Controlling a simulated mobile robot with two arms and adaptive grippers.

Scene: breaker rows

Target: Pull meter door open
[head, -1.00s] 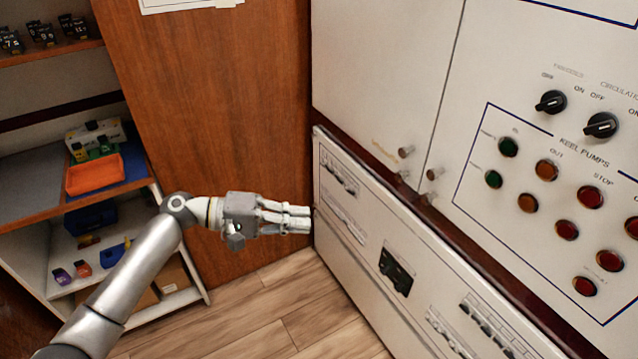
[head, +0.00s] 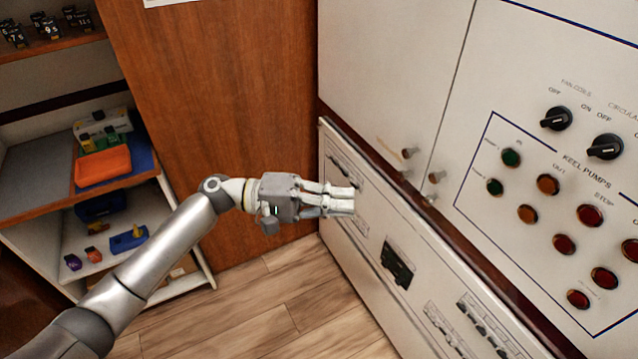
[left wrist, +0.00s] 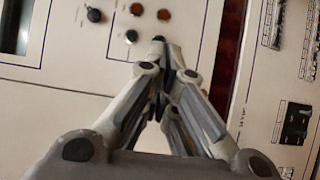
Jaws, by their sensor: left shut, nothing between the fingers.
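Two white cabinet doors stand side by side in the head view: a plain left door (head: 390,80) and a right panel (head: 490,60) with switches and coloured buttons. Each has a small round knob near the meeting edge, the left knob (head: 409,153) and the right knob (head: 436,177). Neither is labelled as the meter door that I can read. Both look closed. My left gripper (head: 350,200) is shut and empty, left of and below the knobs, in front of the lower breaker panel (head: 350,240). In the left wrist view its fingers (left wrist: 165,80) meet before the button panel (left wrist: 60,70).
A wooden wall (head: 220,130) stands behind my left arm. A shelf unit (head: 30,215) at the left holds an orange tray (head: 103,167) and small blocks. The wooden floor (head: 270,310) below the gripper is clear. A dark window (left wrist: 18,28) shows in the wrist view.

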